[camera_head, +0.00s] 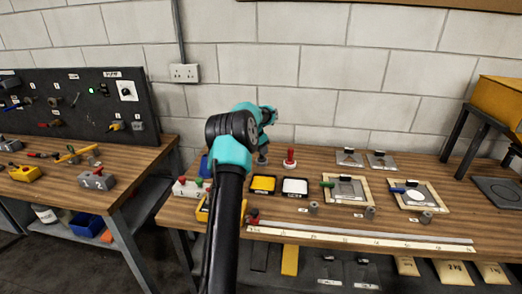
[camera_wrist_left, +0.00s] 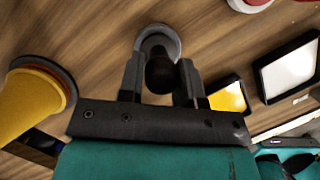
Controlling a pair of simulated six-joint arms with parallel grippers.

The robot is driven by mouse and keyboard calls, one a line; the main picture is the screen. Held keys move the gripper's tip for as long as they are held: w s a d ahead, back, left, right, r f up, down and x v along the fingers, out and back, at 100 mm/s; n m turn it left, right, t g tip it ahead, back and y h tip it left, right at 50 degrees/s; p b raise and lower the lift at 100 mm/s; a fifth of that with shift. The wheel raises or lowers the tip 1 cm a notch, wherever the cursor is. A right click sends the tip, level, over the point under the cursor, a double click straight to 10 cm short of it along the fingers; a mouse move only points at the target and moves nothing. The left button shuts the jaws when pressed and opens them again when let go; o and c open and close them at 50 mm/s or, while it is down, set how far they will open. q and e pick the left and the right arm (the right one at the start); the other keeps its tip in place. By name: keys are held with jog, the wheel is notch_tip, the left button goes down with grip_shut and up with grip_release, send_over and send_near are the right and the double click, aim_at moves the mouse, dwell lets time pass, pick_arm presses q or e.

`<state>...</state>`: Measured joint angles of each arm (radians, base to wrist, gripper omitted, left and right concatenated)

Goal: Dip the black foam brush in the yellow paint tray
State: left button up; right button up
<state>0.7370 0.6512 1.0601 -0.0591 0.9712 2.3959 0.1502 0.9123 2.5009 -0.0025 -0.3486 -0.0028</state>
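My left gripper (camera_head: 264,138) points down over the back of the right-hand bench. In the left wrist view, its two fingers (camera_wrist_left: 162,78) stand on either side of a dark rounded knob (camera_wrist_left: 160,74), which looks like the black foam brush's handle top. A pale grey round base (camera_wrist_left: 158,36) shows behind the knob. I cannot tell whether the fingers touch the knob. The yellow paint tray (camera_head: 263,184) is a black-rimmed tray on the bench, in front of the gripper. Its yellow paint also shows in the wrist view (camera_wrist_left: 230,98), right of the fingers. My right gripper is not visible.
A black-rimmed white tray (camera_head: 295,187) sits right of the yellow one. A red-topped piece on a white base (camera_head: 290,158) stands behind it. A yellow conical object (camera_wrist_left: 28,102) is left in the wrist view. Framed plates (camera_head: 345,190) and a long ruler (camera_head: 360,239) lie rightward.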

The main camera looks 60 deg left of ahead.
pick_arm(q)
jog(key=c, duration=0.4)
jog(key=shift+o, duration=0.2)
jog(key=shift+r, duration=0.2)
jog(key=shift+r, duration=1.6)
